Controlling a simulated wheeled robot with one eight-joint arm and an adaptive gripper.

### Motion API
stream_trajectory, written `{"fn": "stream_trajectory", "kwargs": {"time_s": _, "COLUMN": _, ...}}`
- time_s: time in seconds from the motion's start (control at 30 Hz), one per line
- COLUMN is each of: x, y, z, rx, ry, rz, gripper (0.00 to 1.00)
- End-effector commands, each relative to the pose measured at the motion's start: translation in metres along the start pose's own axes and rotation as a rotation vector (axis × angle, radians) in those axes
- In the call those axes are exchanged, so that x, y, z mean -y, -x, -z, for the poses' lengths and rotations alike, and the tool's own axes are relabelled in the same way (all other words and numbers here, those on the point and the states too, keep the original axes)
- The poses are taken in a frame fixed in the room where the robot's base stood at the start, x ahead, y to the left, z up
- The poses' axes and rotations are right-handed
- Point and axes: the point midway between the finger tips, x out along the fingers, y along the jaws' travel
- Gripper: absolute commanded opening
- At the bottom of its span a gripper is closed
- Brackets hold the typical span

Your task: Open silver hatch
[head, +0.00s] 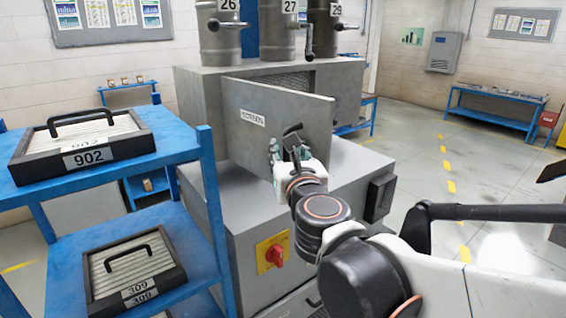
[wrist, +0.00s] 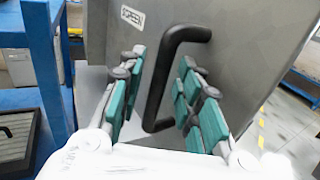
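The silver hatch (head: 245,140) is a flat grey panel labelled "SCREEN" on the grey machine. It stands ajar, angled out from the machine body, with dark mesh showing behind its top edge. In the wrist view the hatch (wrist: 240,60) fills the upper middle, with its black bar handle (wrist: 188,34) in front. My gripper (head: 287,146) is at the hatch's right part in the head view, partly covering the handle. In the wrist view my gripper (wrist: 162,60) is open, its teal-padded fingers on either side of the handle with visible gaps.
A blue rack (head: 205,180) with black-framed trays, one marked 902 (head: 85,145), stands close on the left. The machine's lower cabinet has a red rotary switch (head: 275,254). Pipes (head: 275,30) rise behind the hatch. Open floor (head: 430,190) lies to the right.

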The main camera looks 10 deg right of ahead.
Motion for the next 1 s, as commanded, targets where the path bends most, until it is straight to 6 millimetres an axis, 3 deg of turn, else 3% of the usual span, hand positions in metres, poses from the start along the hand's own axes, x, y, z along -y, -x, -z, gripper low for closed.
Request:
{"fn": "stream_trajectory", "kwargs": {"time_s": 0.7, "x": 0.0, "y": 0.088, "z": 0.001, "rx": 0.0, "ry": 0.0, "rz": -0.001, "gripper": 0.32}}
{"fn": "stream_trajectory", "kwargs": {"time_s": 1.0, "x": 0.0, "y": 0.112, "z": 0.001, "rx": -0.001, "ry": 0.0, "rz": -0.001, "gripper": 0.32}}
